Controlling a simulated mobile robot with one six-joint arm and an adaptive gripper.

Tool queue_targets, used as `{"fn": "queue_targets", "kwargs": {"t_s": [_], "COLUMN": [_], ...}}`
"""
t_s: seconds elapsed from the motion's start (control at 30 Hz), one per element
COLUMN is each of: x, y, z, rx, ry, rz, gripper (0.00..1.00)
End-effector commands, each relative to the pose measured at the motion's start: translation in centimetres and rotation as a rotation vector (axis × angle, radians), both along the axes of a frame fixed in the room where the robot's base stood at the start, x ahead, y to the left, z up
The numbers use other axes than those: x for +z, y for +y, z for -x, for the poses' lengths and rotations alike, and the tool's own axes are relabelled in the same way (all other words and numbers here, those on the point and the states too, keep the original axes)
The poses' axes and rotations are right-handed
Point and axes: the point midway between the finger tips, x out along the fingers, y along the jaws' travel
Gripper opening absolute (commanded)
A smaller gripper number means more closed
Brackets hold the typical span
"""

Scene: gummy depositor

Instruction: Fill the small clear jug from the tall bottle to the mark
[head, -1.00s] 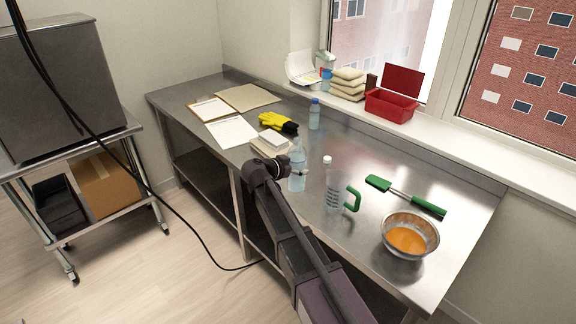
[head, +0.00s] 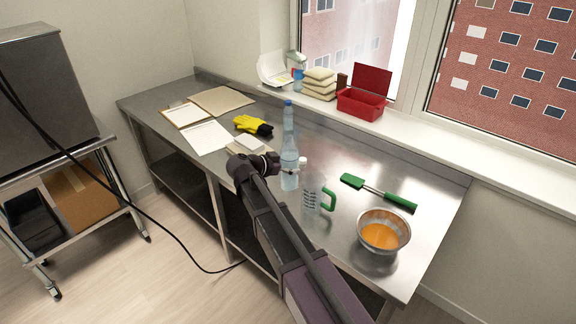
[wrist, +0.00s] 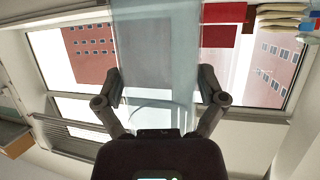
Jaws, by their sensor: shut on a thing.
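The tall bottle (head: 289,174) is clear with pale blue contents and stands upright or nearly so. My gripper (head: 286,166) is shut around its body. In the wrist view the bottle (wrist: 157,45) fills the space between the two fingers of my gripper (wrist: 160,85). The small clear jug (head: 312,192) with a green handle and dark marks stands on the steel table just right of the bottle. Its contents cannot be made out. Whether the bottle's base touches the table is hard to tell.
A steel bowl of orange liquid (head: 383,231) and a green spatula (head: 378,192) lie to the right. Yellow gloves (head: 253,125) and papers lie left.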

Motion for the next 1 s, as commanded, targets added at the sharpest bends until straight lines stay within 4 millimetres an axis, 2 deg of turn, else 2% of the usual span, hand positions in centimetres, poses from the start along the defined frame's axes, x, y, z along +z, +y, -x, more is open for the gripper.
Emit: {"fn": "queue_targets", "kwargs": {"t_s": [0.37, 1.0], "x": [-0.5, -2.7], "y": [0.0, 0.0], "z": [0.0, 0.0], "rx": [0.001, 0.0], "ry": [0.004, 0.026], "rz": [-0.006, -0.039], "gripper": [0.29, 0.29]}}
